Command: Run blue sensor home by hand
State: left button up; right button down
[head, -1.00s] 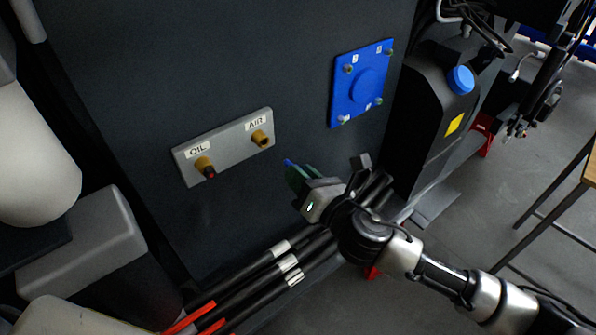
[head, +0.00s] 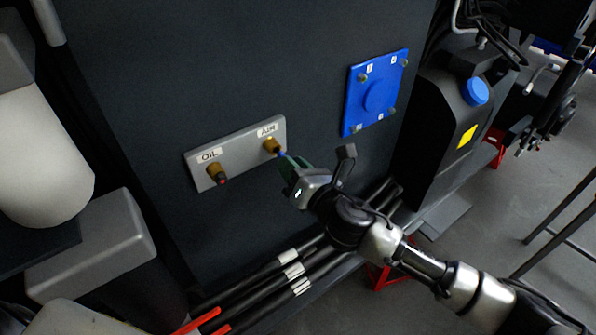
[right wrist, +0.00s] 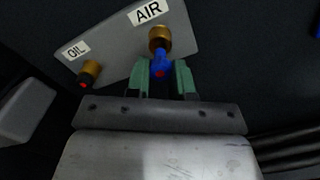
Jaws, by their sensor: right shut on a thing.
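The blue sensor (right wrist: 162,66) is between the green fingers of my right gripper (right wrist: 160,82), which is shut on it. In the head view its blue tip (head: 282,154) points at the brass AIR port (head: 271,146), and my right gripper (head: 291,166) is just below and right of that port. In the right wrist view the sensor lines up with the AIR port (right wrist: 159,39) and seems to meet its mouth; I cannot tell how far in it is. My left gripper is not in view.
The brass OIL port (head: 215,171) on the same grey plate (head: 240,149) holds a red-tipped black part (head: 222,181). A blue cover plate (head: 375,93) is up to the right. Black hoses (head: 271,275) run below my right gripper. A black tank (head: 446,115) stands at right.

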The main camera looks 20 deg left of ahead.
jog(key=shift+w+a, duration=0.2)
jog(key=shift+a, duration=0.05)
dwell(0.5)
jog(key=shift+x, duration=1.2)
jog(key=shift+f, duration=0.1)
dwell(0.7)
jog(key=m+p, duration=0.1)
jog(key=m, duration=0.2)
jog(key=shift+s, duration=0.1)
jog(key=m+p, duration=0.2)
jog(key=m, duration=0.4)
jog(key=shift+r, duration=0.2)
jog(key=shift+m, duration=1)
jog(key=shift+f+m, duration=0.1)
jog(key=shift+m, duration=0.4)
jog(key=shift+f, duration=0.1)
